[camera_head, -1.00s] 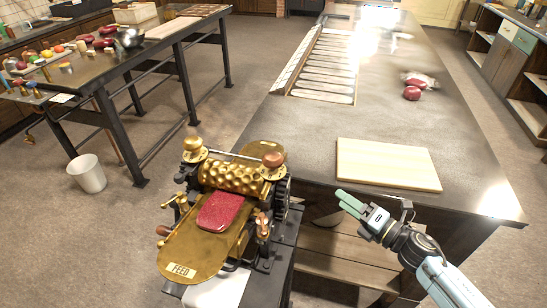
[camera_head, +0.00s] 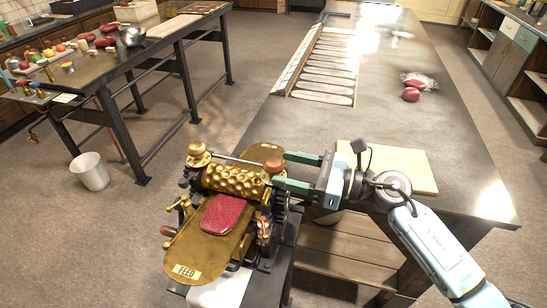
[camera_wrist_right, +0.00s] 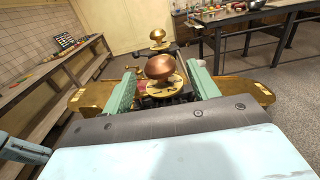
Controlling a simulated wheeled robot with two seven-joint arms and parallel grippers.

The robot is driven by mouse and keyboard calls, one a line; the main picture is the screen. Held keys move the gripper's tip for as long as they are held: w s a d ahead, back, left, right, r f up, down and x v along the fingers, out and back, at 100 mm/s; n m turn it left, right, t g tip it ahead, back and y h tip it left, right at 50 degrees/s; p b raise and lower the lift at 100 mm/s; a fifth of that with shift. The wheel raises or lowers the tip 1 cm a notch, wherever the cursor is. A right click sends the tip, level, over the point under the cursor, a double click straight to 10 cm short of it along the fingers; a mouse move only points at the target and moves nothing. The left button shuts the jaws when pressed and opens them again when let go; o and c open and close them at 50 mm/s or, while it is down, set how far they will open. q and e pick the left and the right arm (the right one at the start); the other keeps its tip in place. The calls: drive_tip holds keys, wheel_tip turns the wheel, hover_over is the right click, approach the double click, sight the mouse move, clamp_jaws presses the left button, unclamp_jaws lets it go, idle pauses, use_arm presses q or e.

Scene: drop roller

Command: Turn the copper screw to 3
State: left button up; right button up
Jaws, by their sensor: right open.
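The copper screw (camera_head: 273,165) is a rounded copper knob on a brass dial at the right end of the brass roller machine (camera_head: 236,180). It also shows in the right wrist view (camera_wrist_right: 159,67), where its dial's marks are too small to read. My right gripper (camera_head: 280,170) is open, with its green fingers reaching in from the right on either side of the copper screw. In the wrist view the knob stands between and beyond the fingers. A brass screw (camera_head: 197,149) stands at the roller's left end. My left gripper is not in view.
A red slab (camera_head: 223,213) lies on the brass feed plate (camera_head: 186,262) before the dimpled roller. A pale board (camera_head: 400,160) lies on the long table behind my right arm. A white bucket (camera_head: 90,171) stands on the floor at left.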

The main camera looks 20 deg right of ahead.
sight(274, 166)
drive_tip(key=x, duration=0.4)
drive_tip(key=shift+p, duration=0.4)
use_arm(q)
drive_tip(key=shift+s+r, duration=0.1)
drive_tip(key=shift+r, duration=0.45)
use_arm(e)
drive_tip(key=shift+s, duration=0.1)
